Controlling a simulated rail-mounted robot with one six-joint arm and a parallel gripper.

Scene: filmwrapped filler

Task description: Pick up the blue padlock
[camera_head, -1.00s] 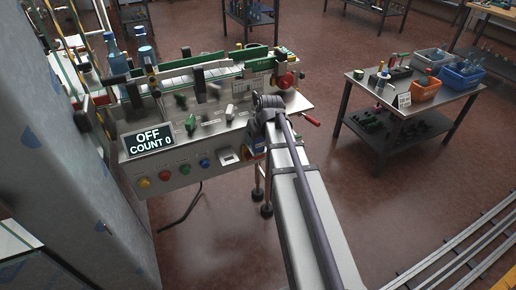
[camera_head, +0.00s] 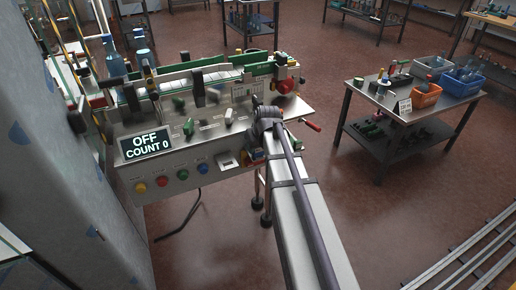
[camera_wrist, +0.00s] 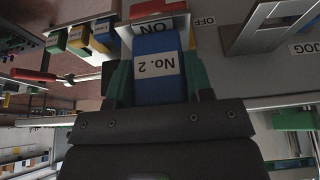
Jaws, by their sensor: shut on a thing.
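The blue padlock (camera_wrist: 158,68), with a white label reading "No. 2", sits between the two green fingers of my gripper (camera_wrist: 158,85) in the wrist view. The gripper is shut on its body. Its upper end meets a red and grey fitting (camera_wrist: 152,8) beside an "ON" label; the shackle is hidden, so I cannot tell whether it is still hooked there. In the head view my arm hides the gripper and most of the padlock, at the machine's right front corner.
The machine (camera_head: 170,165) has a display reading "OFF COUNT 0" and several front buttons. A red handle (camera_wrist: 35,76) and small labelled coloured blocks (camera_wrist: 78,38) lie left in the wrist view. A table (camera_head: 370,92) with bins stands right; floor between is clear.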

